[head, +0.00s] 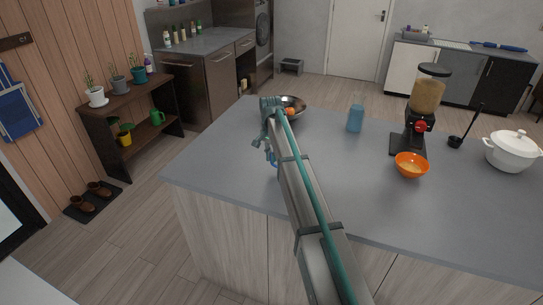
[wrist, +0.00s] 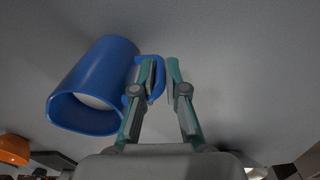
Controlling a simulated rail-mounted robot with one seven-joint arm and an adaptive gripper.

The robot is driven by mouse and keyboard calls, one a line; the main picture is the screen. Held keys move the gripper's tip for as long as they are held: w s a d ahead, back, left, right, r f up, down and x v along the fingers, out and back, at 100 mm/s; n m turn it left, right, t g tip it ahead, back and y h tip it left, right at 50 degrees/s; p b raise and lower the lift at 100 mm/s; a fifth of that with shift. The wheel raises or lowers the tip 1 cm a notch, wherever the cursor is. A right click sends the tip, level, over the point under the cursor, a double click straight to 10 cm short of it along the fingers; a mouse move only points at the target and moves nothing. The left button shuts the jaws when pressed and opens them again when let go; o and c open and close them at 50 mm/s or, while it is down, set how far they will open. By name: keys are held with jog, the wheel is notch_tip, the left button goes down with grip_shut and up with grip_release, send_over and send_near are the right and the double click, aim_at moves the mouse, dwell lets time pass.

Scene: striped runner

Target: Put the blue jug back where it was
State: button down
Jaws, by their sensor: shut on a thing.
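The blue jug (wrist: 92,85) fills the left part of the wrist view, tilted in the picture, with its open mouth toward the lower left and a pale inside. Its handle is at the fingers of my gripper (wrist: 161,66), which is shut on it. In the head view my gripper (head: 271,156) is over the left part of the grey counter, and only a small blue bit of the jug (head: 274,164) shows beside it. My arm hides the rest. I cannot tell whether the jug touches the counter.
The counter's left corner is clear.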

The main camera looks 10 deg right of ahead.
jog(key=shift+f, duration=0.15)
jog(key=c, duration=1.2)
grip_release()
notch_tip(320, 180, up, 12)
jog(key=b, duration=0.3)
jog(key=shift+r, duration=0.2)
